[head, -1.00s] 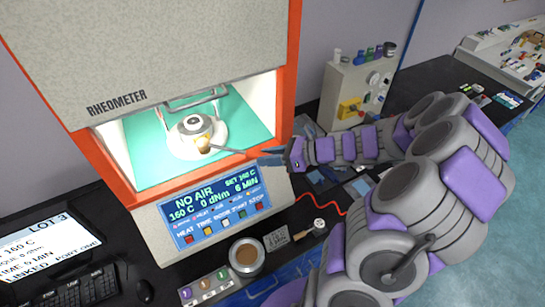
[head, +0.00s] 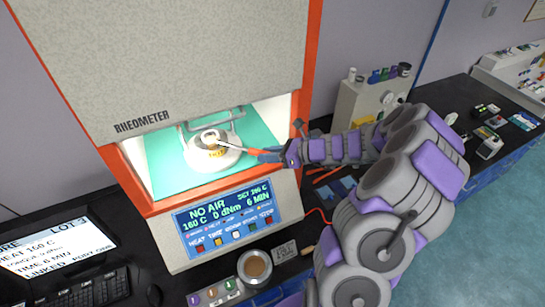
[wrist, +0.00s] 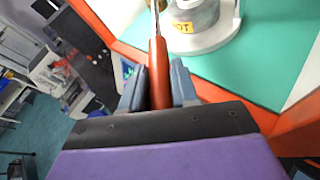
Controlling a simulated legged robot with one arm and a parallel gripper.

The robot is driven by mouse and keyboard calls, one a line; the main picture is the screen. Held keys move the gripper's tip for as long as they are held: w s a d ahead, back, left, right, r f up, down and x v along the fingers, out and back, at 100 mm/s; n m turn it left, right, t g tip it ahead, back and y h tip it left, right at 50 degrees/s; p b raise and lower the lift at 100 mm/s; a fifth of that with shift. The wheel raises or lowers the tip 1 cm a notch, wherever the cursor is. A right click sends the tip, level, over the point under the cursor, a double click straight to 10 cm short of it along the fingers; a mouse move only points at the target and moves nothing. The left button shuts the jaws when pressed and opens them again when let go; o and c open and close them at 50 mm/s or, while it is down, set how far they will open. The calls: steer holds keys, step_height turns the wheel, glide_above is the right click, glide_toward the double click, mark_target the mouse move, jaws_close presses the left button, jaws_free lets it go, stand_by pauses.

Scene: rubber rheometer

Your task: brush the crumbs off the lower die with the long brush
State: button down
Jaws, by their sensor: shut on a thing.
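My gripper (head: 268,156) is at the right side of the rheometer's opening. In the wrist view my gripper (wrist: 158,88) is shut on the reddish-brown handle of the long brush (wrist: 158,60). In the head view the brush (head: 240,149) reaches left into the chamber, and its tip is over the lower die (head: 211,138). I cannot tell whether the bristles touch the die. The die is a round metal piece on a white round base (head: 200,160), with a yellow label on its side. Crumbs are too small to make out.
The rheometer (head: 190,60) has an orange frame around the opening and a front control panel (head: 225,215). A brown-filled cup (head: 255,266) stands below the panel. A grey cabinet (head: 362,105) with bottles on top stands behind my arm.

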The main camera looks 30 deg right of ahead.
steer(key=w+f+p, duration=0.1)
steer(key=w+p, duration=0.1)
steer(key=w, duration=0.5)
steer(key=shift+w+f, duration=0.2)
steer(key=shift+f, duration=0.2)
steer(key=shift+f, duration=0.25)
stand_by(0.8)
steer(key=shift+w, duration=0.1)
